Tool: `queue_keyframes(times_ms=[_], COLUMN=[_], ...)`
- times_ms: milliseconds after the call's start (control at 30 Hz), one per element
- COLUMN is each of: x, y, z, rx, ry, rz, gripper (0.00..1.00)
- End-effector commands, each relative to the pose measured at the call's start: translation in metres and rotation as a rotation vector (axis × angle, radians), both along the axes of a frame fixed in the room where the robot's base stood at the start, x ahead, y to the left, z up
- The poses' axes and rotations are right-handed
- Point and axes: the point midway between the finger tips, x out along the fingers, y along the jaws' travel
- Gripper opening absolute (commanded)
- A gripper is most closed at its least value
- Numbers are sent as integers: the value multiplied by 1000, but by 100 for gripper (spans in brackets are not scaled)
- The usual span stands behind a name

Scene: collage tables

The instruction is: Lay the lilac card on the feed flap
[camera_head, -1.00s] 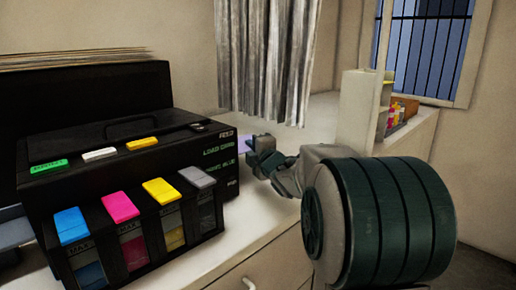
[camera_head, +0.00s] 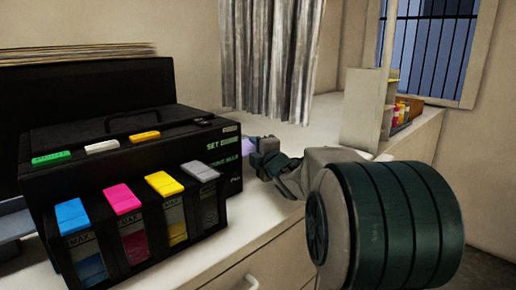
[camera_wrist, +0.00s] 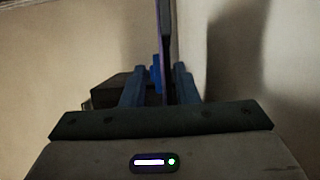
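The lilac card (camera_head: 248,146) shows as a small patch at the tip of my gripper (camera_head: 258,149), just right of the black printer (camera_head: 130,182). In the wrist view the card (camera_wrist: 164,38) stands nearly edge-on between the fingers of my gripper (camera_wrist: 160,80), which look shut on it. The card rises upright beyond the fingertips. Most of it is hidden in the head view. A tall black panel (camera_head: 80,95) stands behind the printer. I cannot tell for sure which part is the feed flap.
Cyan (camera_head: 71,216), magenta (camera_head: 123,199), yellow (camera_head: 164,184) and grey (camera_head: 200,171) caps top the ink tanks at the printer's front. A grey curtain (camera_head: 267,60) hangs behind. A pale upright divider (camera_head: 362,108) stands right. The counter (camera_head: 295,134) between is clear.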

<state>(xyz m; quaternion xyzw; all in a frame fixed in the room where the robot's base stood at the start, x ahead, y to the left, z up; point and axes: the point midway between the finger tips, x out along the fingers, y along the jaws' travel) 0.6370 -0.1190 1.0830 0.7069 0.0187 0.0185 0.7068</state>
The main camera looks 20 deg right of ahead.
Motion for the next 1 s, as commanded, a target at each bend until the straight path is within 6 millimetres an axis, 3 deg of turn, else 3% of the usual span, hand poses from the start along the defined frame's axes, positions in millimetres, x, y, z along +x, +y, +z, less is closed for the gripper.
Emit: queue_keyframes(times_ms=[167, 700, 1000], x=[-15, -115, -134], y=[-1, -6, -7], z=[1, 1, 0], rx=[0, -1, 0], ry=[-2, -3, 0], rz=[-1, -1, 0], gripper=[27, 27, 27])
